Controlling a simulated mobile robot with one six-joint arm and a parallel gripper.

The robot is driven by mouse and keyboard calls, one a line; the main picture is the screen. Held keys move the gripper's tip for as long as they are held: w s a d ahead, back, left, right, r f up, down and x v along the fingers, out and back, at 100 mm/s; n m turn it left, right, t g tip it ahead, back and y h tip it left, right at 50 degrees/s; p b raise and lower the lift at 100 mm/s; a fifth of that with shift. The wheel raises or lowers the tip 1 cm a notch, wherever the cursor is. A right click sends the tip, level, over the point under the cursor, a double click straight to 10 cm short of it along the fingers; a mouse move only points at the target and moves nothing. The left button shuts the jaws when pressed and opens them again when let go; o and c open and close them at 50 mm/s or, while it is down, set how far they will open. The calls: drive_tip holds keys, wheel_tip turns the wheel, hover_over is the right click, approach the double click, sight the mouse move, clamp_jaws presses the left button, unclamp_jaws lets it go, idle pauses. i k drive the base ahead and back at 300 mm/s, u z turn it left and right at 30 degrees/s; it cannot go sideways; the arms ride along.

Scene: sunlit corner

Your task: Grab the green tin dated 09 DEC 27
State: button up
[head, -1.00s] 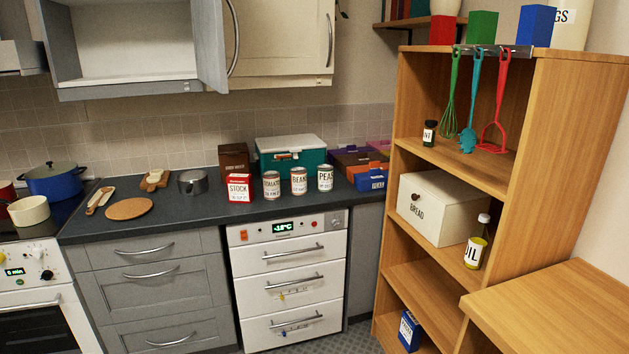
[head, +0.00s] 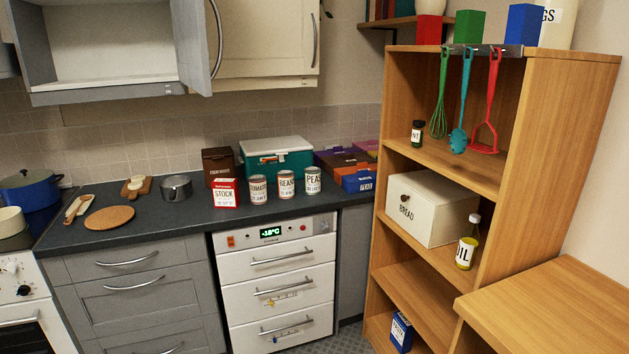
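Three tins stand upright in a row on the dark worktop in the head view. The left one reads TOMATO (head: 258,189), the middle one reads BEANS (head: 287,185), and the right one reads PEAS (head: 313,181). Small print shows under the names, but I cannot read any date. The peas tin looks pale with a slight green tinge; no tin is plainly green all over. My gripper is not in view.
A red STOCK box (head: 226,193) stands left of the tins. Behind are a brown box (head: 218,166) and a teal box with white lid (head: 279,161); a blue box (head: 358,181) is to the right. A wooden shelf unit (head: 560,150) rises on the right. The worktop's front strip is clear.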

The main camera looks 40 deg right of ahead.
sight(312, 174)
drive_tip(key=i, duration=0.85)
drive_tip(key=u, duration=0.05)
